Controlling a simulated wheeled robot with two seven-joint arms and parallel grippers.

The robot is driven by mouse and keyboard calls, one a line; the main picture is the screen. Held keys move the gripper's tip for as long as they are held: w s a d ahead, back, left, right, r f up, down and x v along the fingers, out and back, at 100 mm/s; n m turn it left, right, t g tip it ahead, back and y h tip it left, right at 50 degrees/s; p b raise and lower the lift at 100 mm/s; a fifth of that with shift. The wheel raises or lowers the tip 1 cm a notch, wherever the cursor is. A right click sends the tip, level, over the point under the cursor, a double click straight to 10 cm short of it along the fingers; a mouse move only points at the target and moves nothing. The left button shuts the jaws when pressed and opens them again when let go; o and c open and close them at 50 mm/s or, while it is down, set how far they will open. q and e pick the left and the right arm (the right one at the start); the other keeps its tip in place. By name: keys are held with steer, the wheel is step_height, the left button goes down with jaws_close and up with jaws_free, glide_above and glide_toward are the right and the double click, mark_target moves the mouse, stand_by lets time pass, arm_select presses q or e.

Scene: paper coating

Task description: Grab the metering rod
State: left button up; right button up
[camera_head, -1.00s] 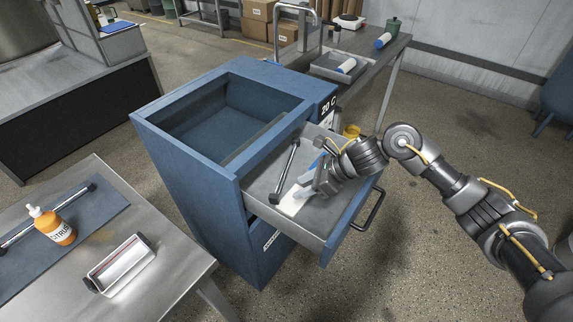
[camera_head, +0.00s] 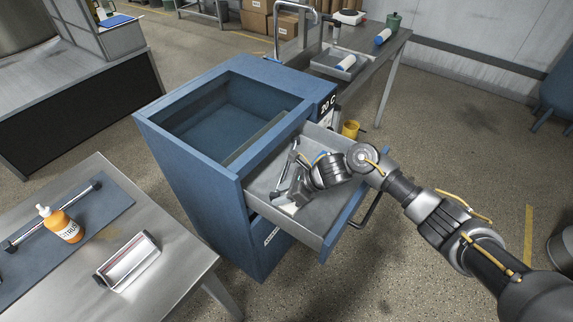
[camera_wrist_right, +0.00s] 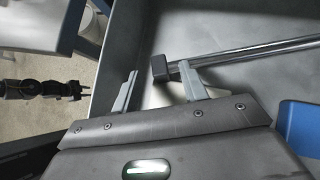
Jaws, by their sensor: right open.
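A metering rod (camera_head: 292,162), a thin metal bar with dark ends, lies in the open drawer (camera_head: 332,222). My right gripper (camera_head: 284,196) is over the drawer, low by the rod, and partly hides it. In the right wrist view, my right gripper (camera_wrist_right: 158,88) is open, with the rod's black end block (camera_wrist_right: 162,68) between and just beyond its fingertips. The rod (camera_wrist_right: 250,50) runs off to the right there; I cannot tell whether a finger touches it. A dark jointed arm shape (camera_wrist_right: 45,89) at the left of that view may be my left arm.
A blue object (camera_wrist_right: 298,120) and a white flat piece (camera_head: 289,208) lie in the drawer beside my right gripper. The blue cabinet (camera_head: 160,135) and drawer walls surround it.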

jaws_close()
stand_by(0.3)
